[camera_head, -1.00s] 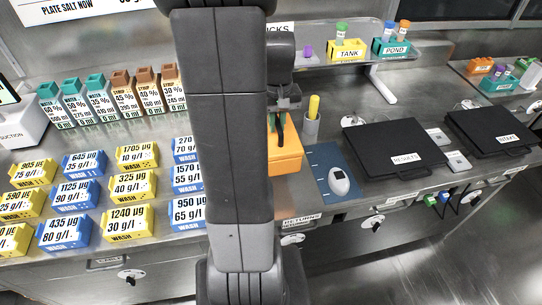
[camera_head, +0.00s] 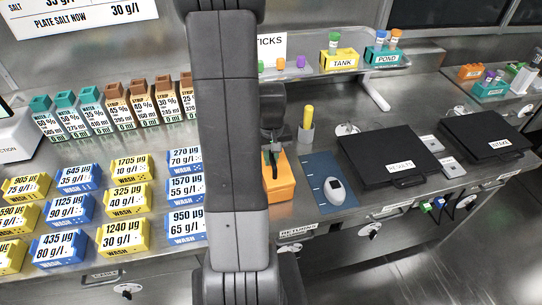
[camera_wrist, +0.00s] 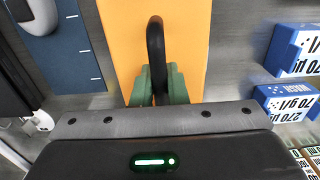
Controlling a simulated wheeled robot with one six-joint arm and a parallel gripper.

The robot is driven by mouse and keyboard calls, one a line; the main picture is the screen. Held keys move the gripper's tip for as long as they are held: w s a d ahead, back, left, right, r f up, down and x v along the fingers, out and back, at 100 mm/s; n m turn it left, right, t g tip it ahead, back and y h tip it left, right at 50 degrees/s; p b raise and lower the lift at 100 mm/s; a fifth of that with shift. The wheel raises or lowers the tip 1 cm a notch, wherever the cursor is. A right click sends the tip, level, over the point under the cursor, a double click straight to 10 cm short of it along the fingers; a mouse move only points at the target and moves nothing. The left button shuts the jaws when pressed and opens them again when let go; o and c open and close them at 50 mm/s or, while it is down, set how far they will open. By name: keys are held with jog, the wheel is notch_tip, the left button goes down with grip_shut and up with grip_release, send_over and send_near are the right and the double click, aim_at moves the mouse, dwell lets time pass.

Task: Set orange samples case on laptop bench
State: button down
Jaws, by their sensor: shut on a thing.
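The orange samples case (camera_head: 281,188) stands on the steel bench, right of my arm and left of the blue mat in the head view. My arm hides its left part. In the wrist view the orange case (camera_wrist: 191,35) fills the middle, with a black handle (camera_wrist: 155,45) arching up from it. My gripper (camera_wrist: 157,88) has green fingertips shut on the handle. My gripper also shows in the head view (camera_head: 272,157), above the case. Whether the case touches the bench is hard to tell.
A blue mat (camera_head: 317,170) with a white mouse-like device (camera_head: 335,190) lies right of the case. Yellow and blue wash boxes (camera_head: 186,192) and tall cartons (camera_head: 120,112) fill the left. A shelf holds the tank rack (camera_head: 340,60).

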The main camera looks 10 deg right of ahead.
jog(key=shift+f, duration=0.2)
jog(key=c, duration=1.4)
grip_release()
jog(key=shift+c, duration=0.2)
jog(key=shift+r, duration=0.1)
notch_tip(320, 180, up, 12)
jog(key=shift+r, duration=0.15)
